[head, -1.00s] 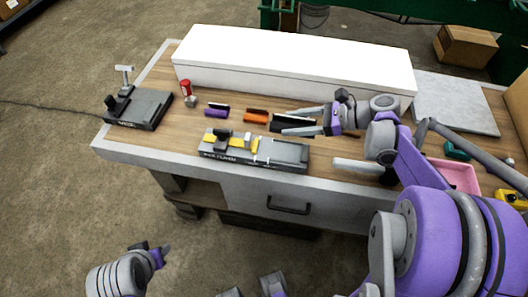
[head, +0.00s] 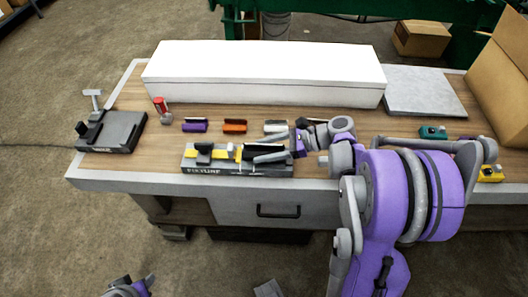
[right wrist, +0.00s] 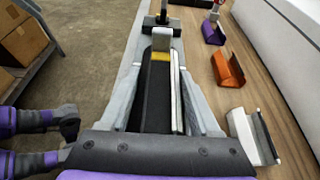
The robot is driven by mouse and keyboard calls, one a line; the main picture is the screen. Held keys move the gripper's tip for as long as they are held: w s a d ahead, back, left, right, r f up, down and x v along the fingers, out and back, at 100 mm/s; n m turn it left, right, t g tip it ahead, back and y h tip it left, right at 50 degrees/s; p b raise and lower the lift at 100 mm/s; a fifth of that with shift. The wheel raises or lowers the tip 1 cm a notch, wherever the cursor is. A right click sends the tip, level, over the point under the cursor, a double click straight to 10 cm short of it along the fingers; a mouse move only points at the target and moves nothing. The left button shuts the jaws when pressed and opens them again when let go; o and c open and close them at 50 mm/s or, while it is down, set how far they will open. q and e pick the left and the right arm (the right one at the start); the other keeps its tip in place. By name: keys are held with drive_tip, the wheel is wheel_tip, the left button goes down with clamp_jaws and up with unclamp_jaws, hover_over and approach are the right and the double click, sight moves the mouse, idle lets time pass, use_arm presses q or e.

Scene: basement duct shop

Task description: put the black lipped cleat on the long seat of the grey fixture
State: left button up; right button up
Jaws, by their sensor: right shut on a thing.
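The black lipped cleat (right wrist: 155,100) lies lengthwise between the fingers of my right gripper (right wrist: 160,108) in the right wrist view, with a pale strip along its right side. In the head view the right gripper (head: 262,154) is shut on the cleat (head: 263,147) at the right part of the grey fixture (head: 225,169). The fixture has yellow parts and a black block toward its left. The fingers hide the seat, so I cannot tell whether the cleat touches it. My left gripper (head: 142,283) is low at the left, off the bench; its opening is unclear.
Purple (head: 194,125), orange (head: 235,126) and white (head: 275,126) cleats lie behind the fixture. A second dark fixture (head: 112,132) and a red-topped item (head: 161,107) stand left. A long white box (head: 262,75) blocks the back. A grey slab (head: 425,92) lies right.

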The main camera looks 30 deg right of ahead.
drive_tip(key=shift+f, duration=0.55)
drive_tip(key=o, duration=1.4)
drive_tip(key=shift+f, duration=0.15)
drive_tip(key=shift+c, duration=0.2)
drive_tip(key=shift+d+r, duration=0.1)
drive_tip(key=shift+r, duration=0.2)
drive_tip(key=v, duration=1.2)
drive_tip(key=shift+f, duration=0.1)
